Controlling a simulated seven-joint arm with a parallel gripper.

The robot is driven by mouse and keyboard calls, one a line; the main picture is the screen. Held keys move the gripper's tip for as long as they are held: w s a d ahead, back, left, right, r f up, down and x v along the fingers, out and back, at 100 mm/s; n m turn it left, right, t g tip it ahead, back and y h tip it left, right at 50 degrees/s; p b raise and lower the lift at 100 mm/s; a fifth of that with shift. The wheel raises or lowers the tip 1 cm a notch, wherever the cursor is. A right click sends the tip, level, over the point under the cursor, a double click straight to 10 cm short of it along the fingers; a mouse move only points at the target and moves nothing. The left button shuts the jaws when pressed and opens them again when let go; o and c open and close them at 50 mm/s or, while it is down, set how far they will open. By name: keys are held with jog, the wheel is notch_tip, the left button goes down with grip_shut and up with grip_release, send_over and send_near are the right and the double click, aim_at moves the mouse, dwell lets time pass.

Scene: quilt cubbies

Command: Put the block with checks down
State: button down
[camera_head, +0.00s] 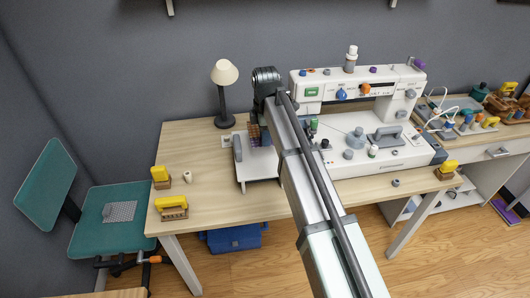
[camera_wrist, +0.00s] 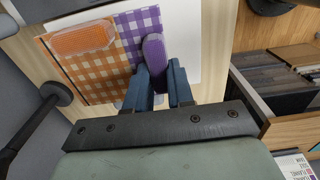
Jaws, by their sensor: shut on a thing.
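In the wrist view, my gripper (camera_wrist: 160,72) has its two blue fingers closed about a rounded purple grip (camera_wrist: 153,52). The grip lies over a purple-and-white checked piece (camera_wrist: 132,28). Right beside it on the left is an orange-and-white checked piece (camera_wrist: 98,72) with an orange oblong grip (camera_wrist: 84,38) on top. In the head view, the checked pieces (camera_head: 254,135) show small, upright-looking, just under my wrist at the left of the sewing machine. I cannot tell whether the purple piece touches a surface.
A white board (camera_head: 260,170) with a grey handle lies near the checked pieces. A sewing machine (camera_head: 360,85) stands right of my arm, a lamp (camera_head: 224,85) behind left. Yellow-handled blocks (camera_head: 172,207) sit at the table's left end.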

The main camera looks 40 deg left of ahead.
aim_at(265, 161)
jog(key=shift+f, duration=3.8)
jog(key=shift+f, duration=0.1)
jog(key=c, duration=1)
grip_release()
notch_tip(265, 161, up, 12)
jog(key=shift+r, duration=0.1)
